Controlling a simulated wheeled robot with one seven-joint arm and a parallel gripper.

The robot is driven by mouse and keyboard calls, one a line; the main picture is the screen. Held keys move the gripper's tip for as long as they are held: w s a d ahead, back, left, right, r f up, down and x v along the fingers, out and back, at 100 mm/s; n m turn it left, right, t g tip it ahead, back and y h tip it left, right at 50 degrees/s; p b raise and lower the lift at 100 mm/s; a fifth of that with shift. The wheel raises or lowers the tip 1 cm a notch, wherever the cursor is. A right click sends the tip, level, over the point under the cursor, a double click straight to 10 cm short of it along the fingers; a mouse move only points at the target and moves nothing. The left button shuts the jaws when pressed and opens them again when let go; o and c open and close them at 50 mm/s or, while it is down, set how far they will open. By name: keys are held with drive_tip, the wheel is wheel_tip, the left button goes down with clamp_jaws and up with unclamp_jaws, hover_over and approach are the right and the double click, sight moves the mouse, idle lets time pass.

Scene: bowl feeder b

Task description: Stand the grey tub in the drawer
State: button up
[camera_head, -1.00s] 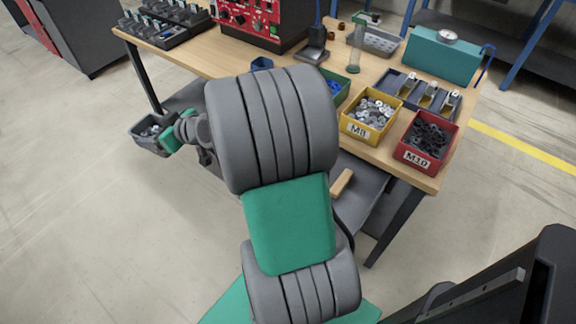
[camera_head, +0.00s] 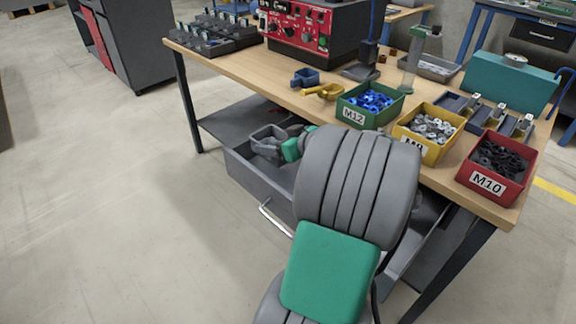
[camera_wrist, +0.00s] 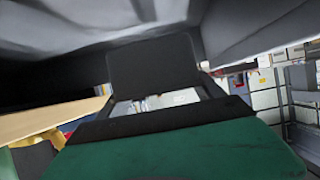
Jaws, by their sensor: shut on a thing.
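The grey tub (camera_head: 266,135) shows in the head view over the left part of the open drawer (camera_head: 247,184). My gripper (camera_head: 287,144) is shut on the tub's right side. The tub looks roughly upright. I cannot tell whether its bottom touches the drawer floor or hangs above it. My arm hides the right part of the drawer. In the wrist view, dark grey surfaces close to the camera fill the upper part, and the tub cannot be told clearly there.
The drawer's handle (camera_head: 275,217) faces the open floor. The wooden tabletop (camera_head: 290,98) lies above and behind. On it stand a green M12 bin (camera_head: 352,115), a yellow bin (camera_head: 424,149), a red M10 bin (camera_head: 487,183) and a blue scoop (camera_head: 305,77). A table leg (camera_head: 185,105) stands left.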

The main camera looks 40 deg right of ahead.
drive_tip(key=shift+s+d+f, duration=0.15)
drive_tip(key=shift+s+f, duration=0.25)
drive_tip(key=shift+f, duration=0.15)
drive_tip(key=shift+s+d+f, duration=0.15)
drive_tip(key=shift+s+f, duration=0.25)
drive_tip(key=shift+f, duration=0.1)
drive_tip(key=shift+s+f+b, duration=0.2)
drive_tip(key=shift+f+b, duration=0.3)
drive_tip(key=shift+f, duration=0.45)
drive_tip(key=shift+s+f+b, duration=0.2)
drive_tip(key=shift+f+b, duration=0.3)
drive_tip(key=shift+f, duration=0.45)
drive_tip(key=shift+f, duration=0.2)
drive_tip(key=o, duration=1.5)
drive_tip(key=shift+r, duration=0.1)
drive_tip(key=shift+r, duration=0.2)
drive_tip(key=p+v, duration=0.2)
drive_tip(key=v, duration=1)
drive_tip(key=shift+f+p, duration=0.15)
drive_tip(key=shift+p, duration=0.2)
